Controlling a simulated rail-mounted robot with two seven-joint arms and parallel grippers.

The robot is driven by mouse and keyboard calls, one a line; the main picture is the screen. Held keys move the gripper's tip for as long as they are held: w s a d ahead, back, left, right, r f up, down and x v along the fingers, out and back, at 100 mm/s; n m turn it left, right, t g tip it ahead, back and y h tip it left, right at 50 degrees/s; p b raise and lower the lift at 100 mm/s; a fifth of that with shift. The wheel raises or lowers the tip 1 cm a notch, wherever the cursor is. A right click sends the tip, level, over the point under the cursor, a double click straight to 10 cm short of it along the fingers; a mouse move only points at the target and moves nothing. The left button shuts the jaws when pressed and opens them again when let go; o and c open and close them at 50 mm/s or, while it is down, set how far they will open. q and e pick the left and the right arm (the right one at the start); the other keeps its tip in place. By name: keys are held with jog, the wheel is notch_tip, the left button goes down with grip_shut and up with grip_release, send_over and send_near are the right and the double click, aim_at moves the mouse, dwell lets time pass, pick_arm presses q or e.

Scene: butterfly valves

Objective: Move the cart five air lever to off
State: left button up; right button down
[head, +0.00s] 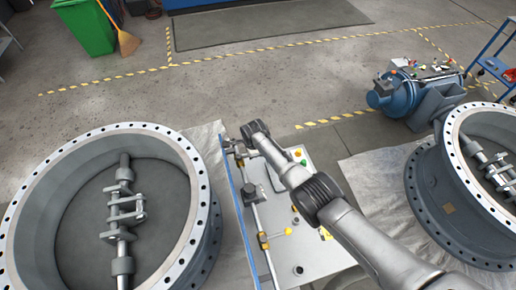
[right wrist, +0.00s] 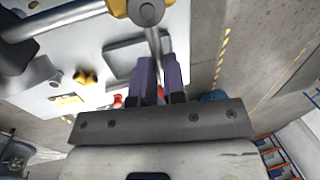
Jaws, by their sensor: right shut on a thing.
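The cart (head: 305,258) stands between the two big round valves, with a pale panel top and a blue edge. In the right wrist view a thin metal lever (right wrist: 153,42) comes down from a valve with a yellow collar (right wrist: 119,7) on a metal pipe (right wrist: 60,18). My right gripper (right wrist: 160,64) has its two purple fingers shut around the lever's lower part. The lever's end is partly hidden between the fingers. In the head view my right arm reaches across the cart to its far left corner and hides part of the panel. My left gripper is not in view.
A yellow knob (right wrist: 86,77) and a red knob (right wrist: 117,101) sit on the panel near the fingers. Large flanged valves stand at left (head: 205,215) and right (head: 435,205). A blue machine (head: 400,97) and a green bin (head: 87,25) stand farther back. The floor behind the cart is clear.

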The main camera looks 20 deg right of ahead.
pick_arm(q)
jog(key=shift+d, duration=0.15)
pick_arm(e)
jog(key=shift+m, duration=0.3)
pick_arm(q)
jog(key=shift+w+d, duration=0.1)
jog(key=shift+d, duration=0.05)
pick_arm(e)
jog(key=c, duration=1.2)
grip_release()
jog(key=shift+s, duration=0.1)
